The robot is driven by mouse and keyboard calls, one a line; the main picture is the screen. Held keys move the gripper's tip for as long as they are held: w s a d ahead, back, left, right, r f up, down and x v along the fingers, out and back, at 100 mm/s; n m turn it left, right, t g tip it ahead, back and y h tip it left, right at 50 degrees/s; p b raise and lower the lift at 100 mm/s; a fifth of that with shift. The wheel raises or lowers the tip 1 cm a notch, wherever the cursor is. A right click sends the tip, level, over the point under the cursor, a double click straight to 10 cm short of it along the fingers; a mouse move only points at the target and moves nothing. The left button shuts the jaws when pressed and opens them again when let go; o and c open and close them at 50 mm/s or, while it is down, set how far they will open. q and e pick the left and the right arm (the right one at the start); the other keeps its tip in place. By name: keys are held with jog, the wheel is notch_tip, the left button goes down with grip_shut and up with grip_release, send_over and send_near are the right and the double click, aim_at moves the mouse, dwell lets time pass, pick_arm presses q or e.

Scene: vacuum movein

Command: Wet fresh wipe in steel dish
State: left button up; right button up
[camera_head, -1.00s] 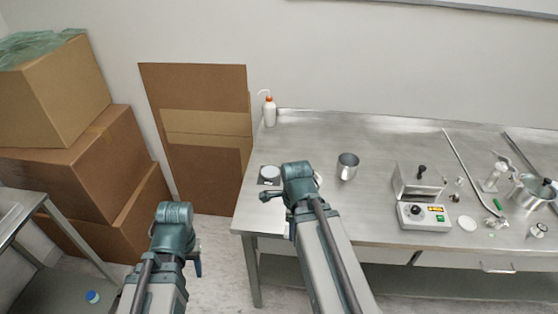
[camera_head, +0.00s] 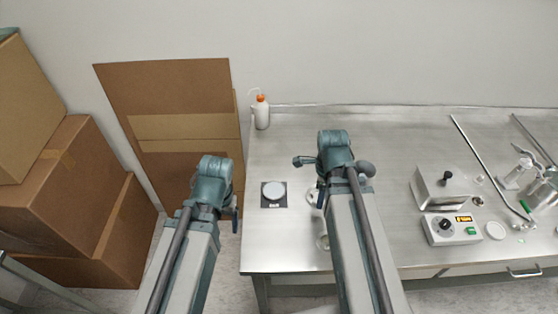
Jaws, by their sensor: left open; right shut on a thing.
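A white squeeze bottle with an orange cap (camera_head: 262,113) stands upright at the table's back left corner. A pale round disc (camera_head: 274,190) lies on a dark square plate near the table's left edge. A small pale round item (camera_head: 312,196) is partly hidden beside my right arm. I cannot make out which item is the steel dish or the wipe. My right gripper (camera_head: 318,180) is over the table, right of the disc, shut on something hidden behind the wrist. My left gripper (camera_head: 232,208) is open, just left of the table edge.
Steel table (camera_head: 290,252) has free room at its back middle. A control box with a display (camera_head: 451,229), a steel block (camera_head: 440,188), a long rod (camera_head: 488,165) and pump parts fill its right side. Cardboard boxes (camera_head: 75,200) and a leaning cardboard sheet (camera_head: 175,110) stand left.

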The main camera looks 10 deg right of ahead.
aim_at(275, 190)
jog(key=w+a+r+n+p, duration=0.3)
jog(key=w+a+n, duration=0.1)
jog(key=w+a, duration=0.7)
jog(key=shift+s+a+f+b, duration=0.15)
jog(key=shift+a+f+b, duration=0.05)
jog(key=shift+f+b, duration=0.85)
jog(key=shift+s+a+f+b, duration=0.1)
jog(key=shift+a+f+b, duration=0.05)
jog(key=shift+f+b, duration=0.85)
jog(key=shift+s+a+f+b, duration=0.2)
jog(key=shift+f+b, duration=0.7)
jog(key=shift+b, duration=0.3)
jog(key=shift+f+b, duration=0.55)
jog(key=shift+r, duration=0.1)
notch_tip(275, 190, up, 7)
jog(key=p, duration=0.7)
